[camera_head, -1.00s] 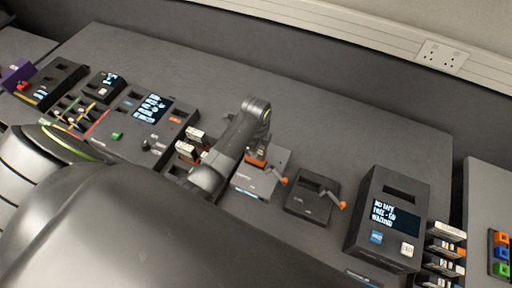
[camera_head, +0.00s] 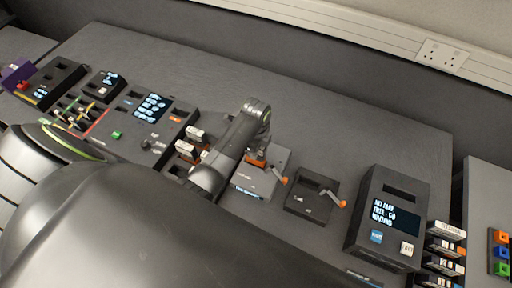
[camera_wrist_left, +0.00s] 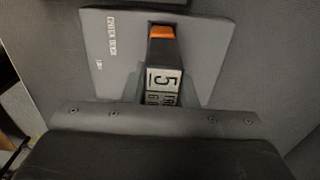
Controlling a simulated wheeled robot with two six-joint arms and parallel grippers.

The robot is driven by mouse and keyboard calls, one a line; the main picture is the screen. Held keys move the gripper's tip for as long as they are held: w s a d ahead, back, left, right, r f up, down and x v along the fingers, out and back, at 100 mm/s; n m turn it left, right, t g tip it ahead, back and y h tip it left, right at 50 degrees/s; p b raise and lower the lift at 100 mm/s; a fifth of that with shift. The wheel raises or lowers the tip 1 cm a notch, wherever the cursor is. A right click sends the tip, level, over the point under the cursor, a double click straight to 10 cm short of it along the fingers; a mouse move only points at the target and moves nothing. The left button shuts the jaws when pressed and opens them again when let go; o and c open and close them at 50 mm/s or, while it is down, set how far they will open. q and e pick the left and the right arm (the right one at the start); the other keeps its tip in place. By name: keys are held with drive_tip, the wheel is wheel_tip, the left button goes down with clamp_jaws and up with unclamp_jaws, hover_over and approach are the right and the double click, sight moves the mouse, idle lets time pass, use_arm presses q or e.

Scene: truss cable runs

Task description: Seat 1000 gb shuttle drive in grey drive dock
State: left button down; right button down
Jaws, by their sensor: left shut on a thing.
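My left gripper (camera_head: 259,146) is over the grey drive dock (camera_head: 262,183) and shut on a drive. The drive's orange end (camera_head: 256,162) shows just below the gripper at the dock's upper side. An orange lever (camera_head: 281,180) is on the dock's right side. My right gripper is not in view.
A dark dock (camera_head: 311,195) with an orange lever stands just right. Further right is a dark box with a screen (camera_head: 394,217), beside a rack of drives (camera_head: 446,250). White-ended drives (camera_head: 192,142) stand left of my arm. The table behind is clear.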

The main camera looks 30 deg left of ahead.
use_arm(q)
drive_tip(key=shift+f, duration=1.65)
idle(1.4)
drive_tip(key=c, duration=0.8)
unclamp_jaws()
drive_tip(key=shift+o, duration=0.2)
drive_tip(key=shift+r, duration=0.1)
drive_tip(key=shift+r, duration=3.65)
